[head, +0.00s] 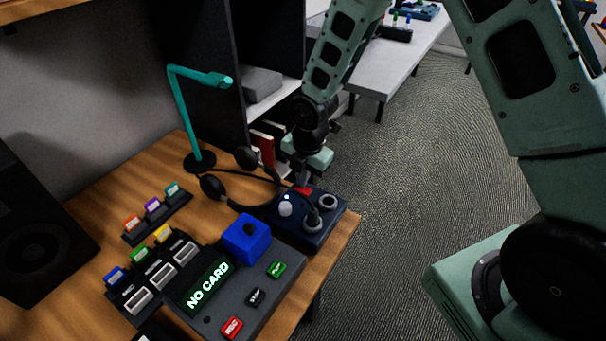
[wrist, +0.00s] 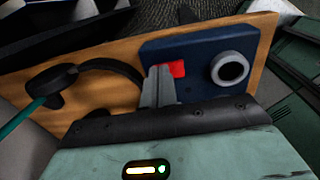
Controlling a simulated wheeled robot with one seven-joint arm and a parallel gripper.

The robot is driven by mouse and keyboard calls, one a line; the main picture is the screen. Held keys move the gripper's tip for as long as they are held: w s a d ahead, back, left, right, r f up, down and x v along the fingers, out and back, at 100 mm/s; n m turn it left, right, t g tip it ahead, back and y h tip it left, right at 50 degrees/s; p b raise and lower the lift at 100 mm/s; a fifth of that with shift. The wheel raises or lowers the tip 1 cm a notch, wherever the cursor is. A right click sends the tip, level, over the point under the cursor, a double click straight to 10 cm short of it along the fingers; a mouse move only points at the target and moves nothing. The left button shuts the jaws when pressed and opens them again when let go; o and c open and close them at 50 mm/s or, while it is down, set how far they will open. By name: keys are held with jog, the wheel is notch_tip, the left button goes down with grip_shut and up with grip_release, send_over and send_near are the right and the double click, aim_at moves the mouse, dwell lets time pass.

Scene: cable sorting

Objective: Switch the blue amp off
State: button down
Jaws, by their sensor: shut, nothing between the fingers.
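The dark blue amp (head: 325,233) sits at the right end of the wooden desk. A small red switch (head: 304,190) is at its back edge. A small pale light (head: 287,197) glows on its top beside a white knob (head: 286,209). My gripper (head: 299,180) is shut and empty, pointing down at the switch. In the wrist view the amp (wrist: 200,48) shows with a grey ring socket (wrist: 230,69). There the shut fingertips (wrist: 160,72) overlap the left side of the red switch (wrist: 177,68). I cannot tell whether they touch it.
Black headphones (head: 213,185) lie beside the amp, with a plug standing in its front socket. A card console (head: 255,285) with a blue cube (head: 246,238) stands in front. A teal lamp (head: 172,105) stands behind.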

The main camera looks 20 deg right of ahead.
jog(key=shift+f, duration=0.1)
jog(key=shift+f, duration=0.15)
jog(key=shift+s, duration=0.15)
jog(key=shift+s+d, duration=0.45)
jog(key=shift+s, duration=0.1)
jog(key=shift+r, duration=0.2)
jog(key=shift+w+r+p, duration=0.1)
jog(key=shift+r+p, duration=0.15)
jog(key=shift+p, duration=0.25)
notch_tip(320, 180, up, 13)
jog(key=s+d+p, duration=0.1)
jog(key=p, duration=0.2)
jog(key=shift+s, duration=0.25)
